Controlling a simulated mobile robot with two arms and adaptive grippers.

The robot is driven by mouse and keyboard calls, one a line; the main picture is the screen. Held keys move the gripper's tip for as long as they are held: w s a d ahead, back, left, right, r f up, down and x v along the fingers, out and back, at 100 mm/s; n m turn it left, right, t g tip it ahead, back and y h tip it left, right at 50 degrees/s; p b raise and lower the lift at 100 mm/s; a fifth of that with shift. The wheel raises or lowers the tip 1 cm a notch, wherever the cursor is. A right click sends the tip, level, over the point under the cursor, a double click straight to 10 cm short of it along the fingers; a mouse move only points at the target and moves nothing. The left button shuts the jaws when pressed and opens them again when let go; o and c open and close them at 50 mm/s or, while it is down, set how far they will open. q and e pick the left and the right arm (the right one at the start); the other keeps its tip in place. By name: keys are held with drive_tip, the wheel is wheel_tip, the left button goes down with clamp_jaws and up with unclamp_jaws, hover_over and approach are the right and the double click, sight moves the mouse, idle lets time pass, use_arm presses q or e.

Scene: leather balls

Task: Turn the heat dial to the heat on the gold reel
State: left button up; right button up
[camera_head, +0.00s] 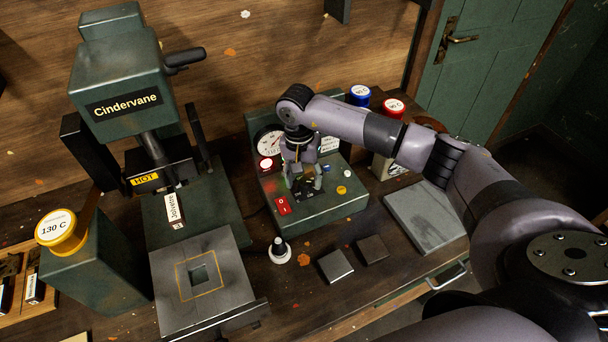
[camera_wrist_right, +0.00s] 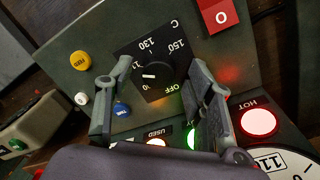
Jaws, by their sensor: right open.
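The gold reel (camera_head: 62,232) sits at the left, its white label reading 130 C. In the head view the dial is largely hidden by my right gripper (camera_head: 304,190). That gripper is open over the control box, one finger each side of the knob, with visible gaps. My left gripper is out of view.
The control box (camera_head: 335,207) has a red rocker switch (camera_head: 283,206), a lit HOT lamp (camera_wrist_right: 259,122), a gauge and small buttons close to the fingers. A Cindervane press (camera_head: 120,80) stands left. Blue (camera_head: 360,94) and red (camera_head: 393,107) reels are behind my right arm.

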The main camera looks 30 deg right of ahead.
drive_tip(key=shift+f, duration=0.15)
drive_tip(key=c, duration=1.2)
drive_tip(key=shift+o, duration=0.2)
